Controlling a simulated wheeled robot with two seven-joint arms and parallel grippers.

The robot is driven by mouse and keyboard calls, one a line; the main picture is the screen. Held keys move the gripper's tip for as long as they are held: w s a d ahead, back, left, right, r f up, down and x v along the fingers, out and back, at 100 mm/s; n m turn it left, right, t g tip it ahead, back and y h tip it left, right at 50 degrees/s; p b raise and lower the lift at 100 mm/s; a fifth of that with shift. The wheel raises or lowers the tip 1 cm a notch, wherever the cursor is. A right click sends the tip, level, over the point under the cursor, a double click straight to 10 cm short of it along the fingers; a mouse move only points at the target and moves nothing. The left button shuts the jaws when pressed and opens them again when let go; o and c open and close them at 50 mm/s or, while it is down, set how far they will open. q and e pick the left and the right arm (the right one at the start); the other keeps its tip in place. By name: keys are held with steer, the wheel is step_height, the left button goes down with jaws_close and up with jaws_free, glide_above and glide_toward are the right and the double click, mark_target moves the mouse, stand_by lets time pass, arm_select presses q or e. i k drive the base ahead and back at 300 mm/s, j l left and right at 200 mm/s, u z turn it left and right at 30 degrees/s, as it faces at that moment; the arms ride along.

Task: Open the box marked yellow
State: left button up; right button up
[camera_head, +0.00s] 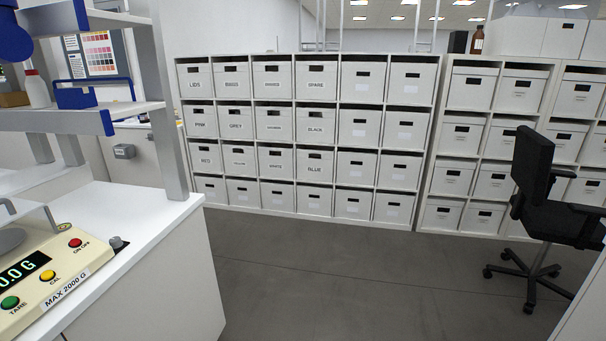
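White boxes stand in a white shelf unit (337,131) across the room, with printed labels on the left columns. In the third row, between the box marked RED (205,158) and a box with a small label, a box (239,160) carries a small word that looks like YELLOW; it is too small to read surely. It sits in its compartment like its neighbours. Its dark handle slot faces me. Neither of my grippers is in view.
A white bench (140,225) with a scale (45,275) stands at the near left. A black office chair (545,200) stands at the right before another shelf unit (490,130). Grey floor (330,280) lies clear in the middle up to the shelves.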

mark_target(239, 157)
steer(key=i+l, duration=0.1)
steer(key=i, duration=0.9)
steer(key=i+l, duration=0.15)
steer(key=i, duration=0.85)
steer(key=i+l, duration=0.1)
steer(key=i, duration=0.9)
steer(key=i+j+u, duration=0.15)
steer(key=i+u, duration=0.2)
steer(key=i, duration=0.5)
steer(key=i+u, duration=0.35)
steer(key=i, duration=0.45)
